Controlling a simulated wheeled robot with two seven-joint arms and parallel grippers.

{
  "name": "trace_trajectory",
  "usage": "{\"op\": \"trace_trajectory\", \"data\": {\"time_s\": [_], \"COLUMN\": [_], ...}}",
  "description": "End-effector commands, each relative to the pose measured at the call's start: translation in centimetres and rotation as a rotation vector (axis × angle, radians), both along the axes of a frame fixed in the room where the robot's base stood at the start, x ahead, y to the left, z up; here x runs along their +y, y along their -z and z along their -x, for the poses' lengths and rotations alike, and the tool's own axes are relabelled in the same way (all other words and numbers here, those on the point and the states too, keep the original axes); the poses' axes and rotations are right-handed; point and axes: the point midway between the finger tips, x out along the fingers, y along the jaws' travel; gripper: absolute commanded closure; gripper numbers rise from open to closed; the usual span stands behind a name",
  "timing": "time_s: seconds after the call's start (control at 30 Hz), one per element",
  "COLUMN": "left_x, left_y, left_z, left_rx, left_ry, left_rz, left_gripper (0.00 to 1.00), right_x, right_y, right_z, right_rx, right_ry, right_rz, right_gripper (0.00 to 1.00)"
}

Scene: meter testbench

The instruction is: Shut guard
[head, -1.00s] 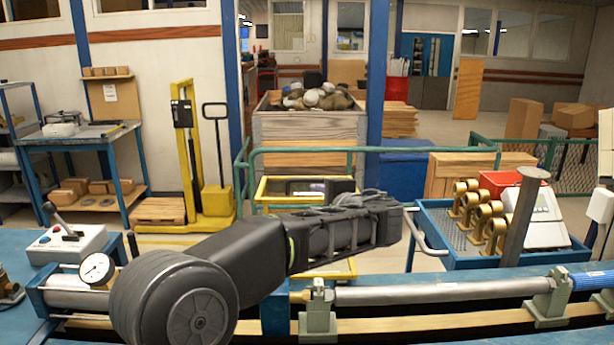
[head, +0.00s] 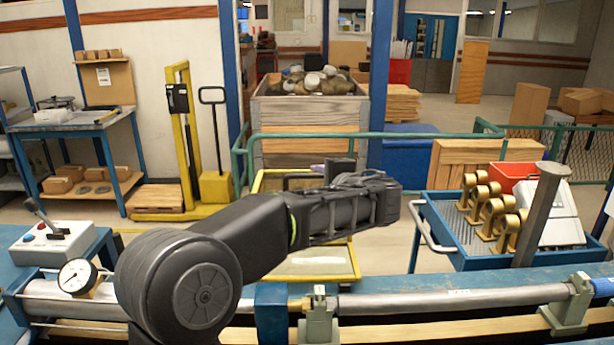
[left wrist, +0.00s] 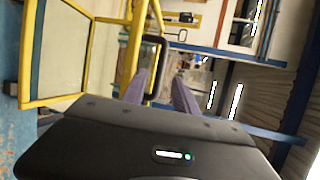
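The guard (head: 355,262) is a yellow frame with a clear panel, standing behind the bench, partly hidden by my left arm in the head view. Its yellow frame (left wrist: 133,50) fills the upper left of the left wrist view, tilted there. A black loop handle (left wrist: 164,50) shows beside the frame. My left gripper (left wrist: 162,92) has its two purple-grey fingers apart, with the lower part of the handle showing between them; I cannot tell whether they touch it. In the head view this gripper (head: 320,168) is mostly hidden behind my forearm. My right gripper is not in view.
A long metal pipe (head: 450,300) lies along the bench. A pressure gauge (head: 77,277) and a control box (head: 50,245) are at the left. A blue cart (head: 450,240) with brass fittings stands at the right. A green rail (head: 400,136) runs behind the guard.

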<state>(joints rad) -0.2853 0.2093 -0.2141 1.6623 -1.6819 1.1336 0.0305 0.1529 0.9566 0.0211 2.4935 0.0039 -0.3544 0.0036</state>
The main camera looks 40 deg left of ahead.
Motion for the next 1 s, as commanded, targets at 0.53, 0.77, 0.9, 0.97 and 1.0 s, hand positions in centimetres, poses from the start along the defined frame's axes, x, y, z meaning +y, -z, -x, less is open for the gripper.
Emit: {"op": "trace_trajectory", "data": {"time_s": [0.53,0.77,0.9,0.97,1.0], "left_x": [5.7,6.0,6.0,6.0,6.0], "left_y": [1.9,2.1,2.1,2.1,2.1], "left_z": [-3.5,-3.6,-3.6,-3.6,-3.6], "left_rx": [0.001,0.000,0.000,0.000,0.000], "left_ry": [-0.002,-0.001,-0.001,-0.001,-0.001], "left_rz": [-0.001,0.000,0.000,0.000,0.000], "left_gripper": [0.65,0.65,0.70,0.75,0.78], "right_x": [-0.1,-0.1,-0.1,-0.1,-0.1], "right_y": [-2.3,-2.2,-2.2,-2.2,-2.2], "right_z": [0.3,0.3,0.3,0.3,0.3], "right_rx": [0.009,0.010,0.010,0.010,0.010], "right_ry": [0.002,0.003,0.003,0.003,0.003], "right_rz": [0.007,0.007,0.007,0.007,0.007], "right_gripper": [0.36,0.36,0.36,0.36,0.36]}}
